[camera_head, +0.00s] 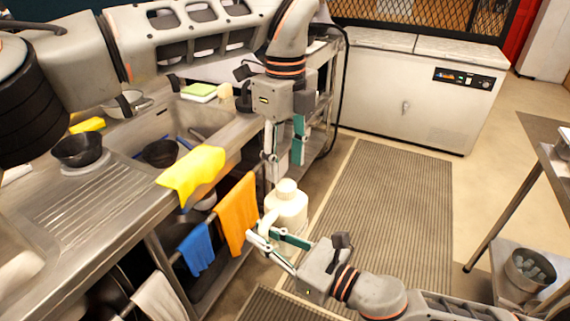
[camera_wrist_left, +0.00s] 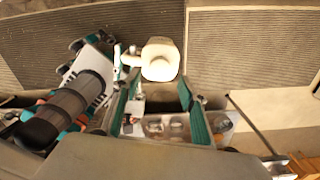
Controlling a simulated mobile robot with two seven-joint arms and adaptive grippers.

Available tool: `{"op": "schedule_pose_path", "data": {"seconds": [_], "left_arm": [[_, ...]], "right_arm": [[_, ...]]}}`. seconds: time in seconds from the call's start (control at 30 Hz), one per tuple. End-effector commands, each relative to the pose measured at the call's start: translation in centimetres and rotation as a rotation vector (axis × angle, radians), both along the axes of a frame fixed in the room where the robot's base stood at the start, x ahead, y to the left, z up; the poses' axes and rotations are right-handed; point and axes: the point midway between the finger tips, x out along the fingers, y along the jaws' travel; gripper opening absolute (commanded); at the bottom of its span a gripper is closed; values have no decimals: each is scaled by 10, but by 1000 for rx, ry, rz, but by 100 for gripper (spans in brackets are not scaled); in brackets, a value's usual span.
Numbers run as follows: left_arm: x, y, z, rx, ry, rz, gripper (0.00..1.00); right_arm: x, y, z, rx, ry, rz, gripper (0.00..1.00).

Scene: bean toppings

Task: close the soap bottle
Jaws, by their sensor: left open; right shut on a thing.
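The soap bottle (camera_head: 287,210) is cream-white, with a side handle and a rounded top (camera_head: 286,188) of the same colour. It is held roughly upright in the air in front of the sink counter. My right gripper (camera_head: 268,238) is shut on the bottle at its handle side. My left gripper (camera_head: 284,160) is open and empty, pointing down just above the bottle's top. In the left wrist view the bottle (camera_wrist_left: 160,62) appears beyond the tips of my left gripper (camera_wrist_left: 157,84). I cannot tell whether the top is a separate cap or how it sits.
The steel sink counter (camera_head: 105,205) is at the left, with a yellow cloth (camera_head: 193,172) over its edge. Orange (camera_head: 238,215) and blue (camera_head: 196,249) cloths hang below. A striped mat (camera_head: 385,210) lies on open floor. A steel shelf with a pot (camera_head: 529,268) stands right.

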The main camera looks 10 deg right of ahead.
Motion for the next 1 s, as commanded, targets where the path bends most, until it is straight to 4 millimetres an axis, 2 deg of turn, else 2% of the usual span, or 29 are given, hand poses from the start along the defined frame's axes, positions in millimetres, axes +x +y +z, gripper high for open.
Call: {"op": "schedule_pose_path", "data": {"seconds": [0.1,0.23,0.6,0.77,1.0], "left_arm": [[-2,-4,16,1,-6,137,42],[-2,-3,24,2,-4,245,42],[-1,-1,24,2,-1,273,42],[-1,-1,13,3,3,272,42],[-1,0,-22,2,2,272,42]], "right_arm": [[0,0,3,1,-6,0,0],[0,0,3,1,-6,0,0],[0,0,3,1,-6,0,0],[0,0,3,1,-6,0,0],[0,0,2,0,-5,0,0]]}}
